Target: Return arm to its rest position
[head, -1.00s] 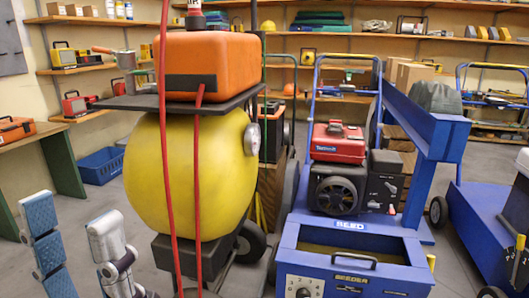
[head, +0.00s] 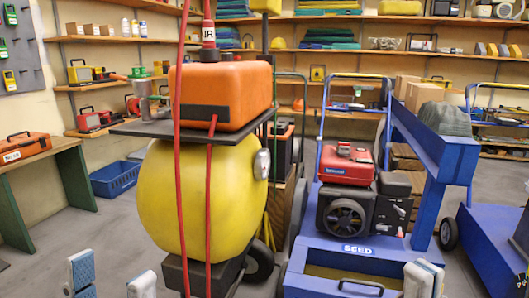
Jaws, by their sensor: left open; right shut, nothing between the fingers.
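My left gripper (head: 112,276) shows at the bottom left of the head view. Its two fingertips stand apart with grey floor between them, and it is empty. My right gripper (head: 424,277) shows at the bottom right edge, shut and empty, in front of the blue seeder (head: 330,250). Only the tips of both grippers are in view; the arms behind them are cut off by the lower edge. The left gripper is left of the yellow round tank (head: 165,205) and apart from it in the picture.
The yellow tank carries an orange box (head: 222,95), with red hoses (head: 177,150) hanging in front. A red engine (head: 346,163) sits on the seeder. A blue crate (head: 116,178) stands by a green-legged bench (head: 75,178). Shelves line the back wall. Floor at left is open.

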